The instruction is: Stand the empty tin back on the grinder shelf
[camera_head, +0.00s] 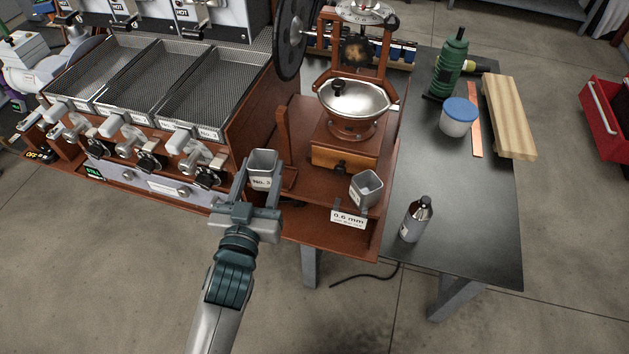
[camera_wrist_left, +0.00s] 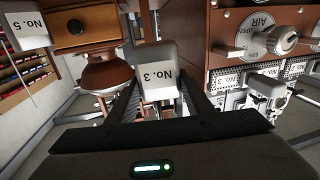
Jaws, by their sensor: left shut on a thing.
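My left gripper (camera_head: 261,186) is shut on a small grey tin (camera_head: 264,163) labelled "No. 3", its open top facing up. The tin also shows in the left wrist view (camera_wrist_left: 157,72), between the two fingers. In the head view it appears at the left end of the grinder shelf (camera_head: 312,209). I cannot tell whether its base touches the wood. A second grey tin (camera_head: 367,187) stands on the shelf to the right, above a "0.6 mm" card (camera_head: 348,218). My right gripper is not in view.
The wooden grinder (camera_head: 346,142) with its metal bowl stands behind the shelf. The sample roaster with mesh trays (camera_head: 207,95) is to the left. A dark table (camera_head: 460,220) at the right holds a bottle (camera_head: 415,220), a blue-lidded tub (camera_head: 459,118) and a wooden block (camera_head: 508,120).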

